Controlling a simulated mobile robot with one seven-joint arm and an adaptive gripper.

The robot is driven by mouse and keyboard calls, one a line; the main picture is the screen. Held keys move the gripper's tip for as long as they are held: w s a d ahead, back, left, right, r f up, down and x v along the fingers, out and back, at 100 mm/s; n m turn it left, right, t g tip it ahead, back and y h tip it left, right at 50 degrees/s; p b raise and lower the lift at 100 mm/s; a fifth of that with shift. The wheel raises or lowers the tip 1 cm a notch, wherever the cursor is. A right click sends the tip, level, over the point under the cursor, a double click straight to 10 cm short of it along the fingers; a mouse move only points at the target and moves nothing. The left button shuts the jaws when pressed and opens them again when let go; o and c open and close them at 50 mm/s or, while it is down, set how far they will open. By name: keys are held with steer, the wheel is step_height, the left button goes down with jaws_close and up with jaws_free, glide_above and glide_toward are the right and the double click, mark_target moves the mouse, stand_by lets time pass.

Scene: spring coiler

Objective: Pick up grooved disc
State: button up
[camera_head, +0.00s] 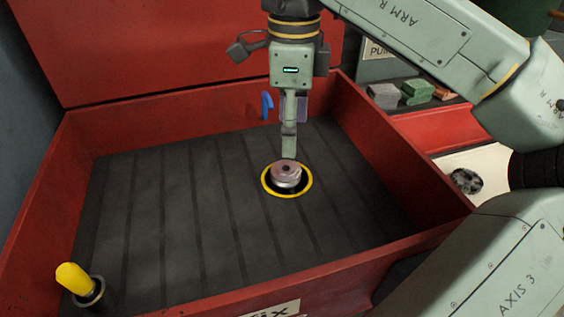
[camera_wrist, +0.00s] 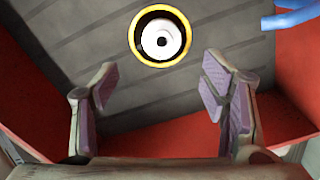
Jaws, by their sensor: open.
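The grooved disc (camera_head: 287,175) is a small metallic, pinkish-silver round piece with a dark centre hole. It sits inside a yellow-rimmed ring (camera_head: 266,187) on the dark ribbed floor of a red box. In the wrist view the disc (camera_wrist: 161,38) shows pale, with the yellow ring (camera_wrist: 137,47) around it, beyond the fingertips and roughly between them across the picture. My gripper (camera_head: 289,150) points down over the box, just behind and above the disc in the head view. Its two fingers (camera_wrist: 158,82) are spread wide with nothing between them.
Red walls (camera_head: 365,253) enclose the box floor (camera_head: 190,220), which is mostly clear. A blue hook-like piece (camera_head: 267,105) is at the back wall. A yellow-tipped handle (camera_head: 75,279) stands at the front left corner. Grey, green and orange blocks (camera_head: 417,91) lie outside, right.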

mark_target(286, 163)
step_height(286, 163, down, 3)
steer(key=shift+s+f, duration=0.15)
steer(key=shift+f, duration=0.05)
steer(key=shift+w+a+f, duration=0.15)
steer(key=shift+a+f, duration=0.05)
steer(key=shift+f, duration=1.15)
steer(key=shift+w+a+f, duration=0.15)
steer(key=shift+f, duration=1.15)
steer(key=shift+c, duration=0.3)
steer(key=c, duration=1.5)
jaws_close()
steer(key=shift+r, duration=0.15)
